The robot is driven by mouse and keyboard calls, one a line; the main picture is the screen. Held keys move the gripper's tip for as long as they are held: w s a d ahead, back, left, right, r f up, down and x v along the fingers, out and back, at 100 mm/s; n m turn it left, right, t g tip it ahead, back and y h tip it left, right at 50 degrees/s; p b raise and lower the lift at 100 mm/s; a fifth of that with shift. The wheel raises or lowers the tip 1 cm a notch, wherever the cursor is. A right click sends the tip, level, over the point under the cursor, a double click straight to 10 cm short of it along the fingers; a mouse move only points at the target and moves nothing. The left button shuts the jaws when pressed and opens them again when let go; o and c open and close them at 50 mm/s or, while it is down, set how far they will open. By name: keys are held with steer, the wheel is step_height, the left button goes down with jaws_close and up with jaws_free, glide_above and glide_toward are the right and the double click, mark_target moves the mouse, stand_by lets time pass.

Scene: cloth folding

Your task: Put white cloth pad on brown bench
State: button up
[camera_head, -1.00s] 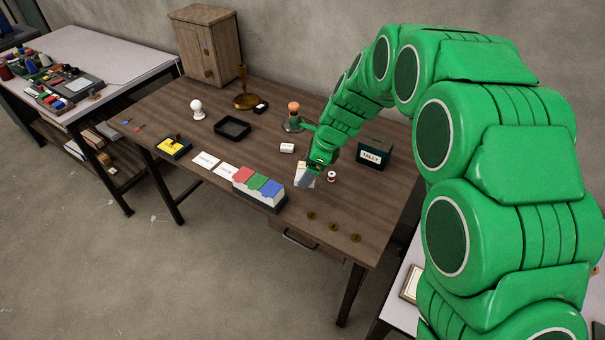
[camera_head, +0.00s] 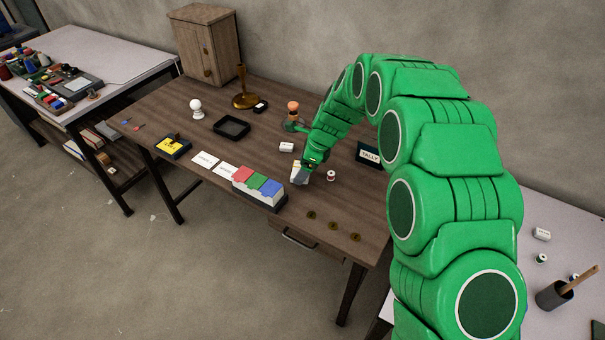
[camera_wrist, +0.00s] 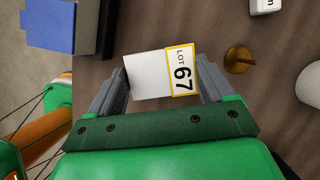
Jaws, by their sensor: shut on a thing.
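A white pad-like piece with a yellow-edged "LOT 67" label (camera_wrist: 148,75) is between the two fingers of my gripper (camera_wrist: 163,88) in the wrist view. The fingers are shut on its two sides. In the head view my gripper (camera_head: 300,174) is low over the brown wooden bench (camera_head: 345,215), right of the colored-block holder. The held piece shows there only as a small pale patch, and I cannot tell whether it touches the bench top.
A holder with red, green and blue blocks (camera_head: 258,188) stands left of my gripper. A small spool (camera_head: 331,175) is close on the right, and a white box (camera_head: 286,147) behind. Several brass discs (camera_head: 333,226) lie in front. A dark "TALLY" box (camera_head: 369,154) stands behind right.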

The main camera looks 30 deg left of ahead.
steer(key=shift+w+a+f, duration=0.15)
steer(key=shift+f, duration=1.6)
steer(key=o, duration=0.9)
steer(key=shift+f, duration=0.1)
steer(key=shift+v, duration=6.1)
